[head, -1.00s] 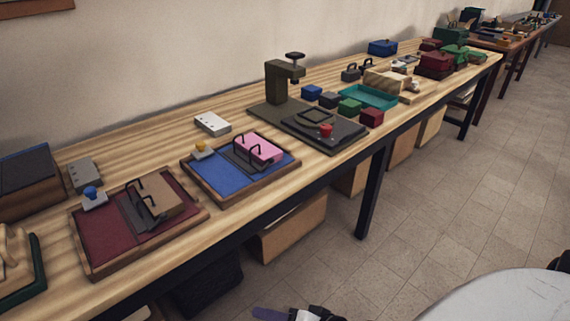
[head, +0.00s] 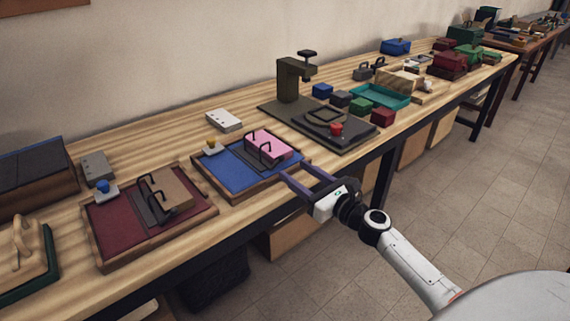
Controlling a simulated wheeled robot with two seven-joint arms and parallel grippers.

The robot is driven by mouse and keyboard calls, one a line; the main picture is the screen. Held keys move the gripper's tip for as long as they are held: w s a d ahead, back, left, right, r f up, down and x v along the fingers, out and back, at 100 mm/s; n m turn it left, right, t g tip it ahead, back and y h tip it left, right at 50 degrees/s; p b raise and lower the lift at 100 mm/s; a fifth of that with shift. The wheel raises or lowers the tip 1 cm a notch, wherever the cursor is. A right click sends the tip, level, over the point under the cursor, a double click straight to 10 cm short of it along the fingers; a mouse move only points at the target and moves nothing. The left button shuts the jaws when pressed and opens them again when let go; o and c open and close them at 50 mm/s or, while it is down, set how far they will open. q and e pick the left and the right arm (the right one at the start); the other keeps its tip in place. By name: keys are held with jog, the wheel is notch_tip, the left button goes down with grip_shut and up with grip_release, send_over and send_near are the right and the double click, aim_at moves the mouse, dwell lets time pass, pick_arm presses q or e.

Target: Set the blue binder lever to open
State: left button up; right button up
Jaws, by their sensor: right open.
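The blue-lined binder (head: 225,175) is a wooden-edged tray on the workbench, with two black arched rings (head: 265,155) and a pink block (head: 268,143) on it. A small lever with a yellow knob (head: 211,144) on a pale base stands at its back left corner. The lever's exact setting is too small to tell. My right gripper (head: 300,173) is open and empty, just off the binder's front right edge, its purple fingers pointing toward the binder. My left gripper is not in view.
A red-lined binder (head: 115,225) with a blue knob (head: 102,186) lies to the left. A dark press (head: 290,80) with a red knob (head: 336,128) stands to the right. A white plate (head: 224,120) lies behind the blue-lined binder. The bench front edge is below my gripper.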

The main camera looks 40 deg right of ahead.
aim_at(279, 160)
jog(key=w, duration=0.5)
jog(key=shift+w+a, duration=0.25)
jog(key=shift+w, duration=0.1)
